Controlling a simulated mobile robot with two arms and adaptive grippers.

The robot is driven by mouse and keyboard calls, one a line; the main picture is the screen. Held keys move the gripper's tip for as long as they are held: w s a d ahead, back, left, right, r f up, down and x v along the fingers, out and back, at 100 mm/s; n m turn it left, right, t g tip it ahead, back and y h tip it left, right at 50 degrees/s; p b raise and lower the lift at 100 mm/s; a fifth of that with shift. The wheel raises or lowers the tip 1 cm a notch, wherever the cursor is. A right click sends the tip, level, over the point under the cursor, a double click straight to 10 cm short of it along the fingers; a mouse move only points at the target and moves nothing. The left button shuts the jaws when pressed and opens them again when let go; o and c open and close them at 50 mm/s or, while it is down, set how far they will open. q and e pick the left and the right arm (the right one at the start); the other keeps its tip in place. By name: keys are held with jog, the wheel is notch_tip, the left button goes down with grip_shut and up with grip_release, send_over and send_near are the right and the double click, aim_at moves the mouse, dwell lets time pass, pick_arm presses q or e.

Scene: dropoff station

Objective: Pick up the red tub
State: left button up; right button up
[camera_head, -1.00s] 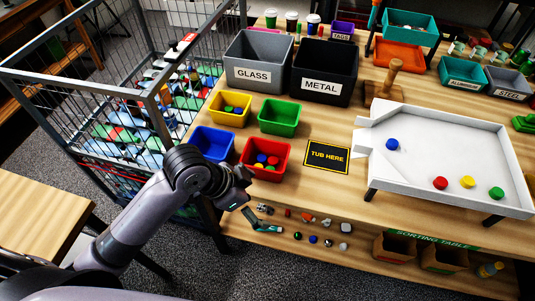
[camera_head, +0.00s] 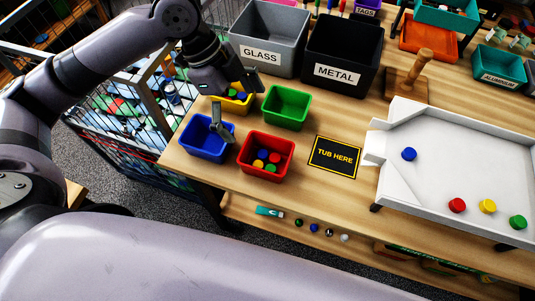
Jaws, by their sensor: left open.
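The red tub (camera_head: 266,172) stands on the wooden table, open side up, with several blue, yellow, red and green pieces inside. My left gripper (camera_head: 240,110) is open and empty, above and behind the red tub toward the left. One finger hangs over the right side of the blue tub (camera_head: 190,151). The gripper is apart from the red tub. My right gripper does not show.
A green tub (camera_head: 286,122) and a partly hidden yellow tub (camera_head: 233,106) stand behind. A black "TUB HERE" mat (camera_head: 334,157) lies bare to the right. Grey and black bins (camera_head: 342,76) stand at the back. A white tray (camera_head: 455,140) is at right.

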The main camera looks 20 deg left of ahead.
pick_arm(q)
jog(key=x, duration=0.4)
jog(key=p, duration=0.3)
send_over(266, 164)
notch_tip(266, 164, down, 9)
jog(key=shift+a+f, duration=0.1)
jog(key=shift+f, duration=0.55)
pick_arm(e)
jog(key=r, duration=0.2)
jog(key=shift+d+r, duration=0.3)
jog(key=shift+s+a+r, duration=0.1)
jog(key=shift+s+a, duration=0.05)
pick_arm(q)
jog(key=shift+f, duration=0.2)
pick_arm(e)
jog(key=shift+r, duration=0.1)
pick_arm(q)
jog(key=shift+c, duration=0.4)
jog(key=c, duration=1.1)
jog(key=shift+c, duration=0.2)
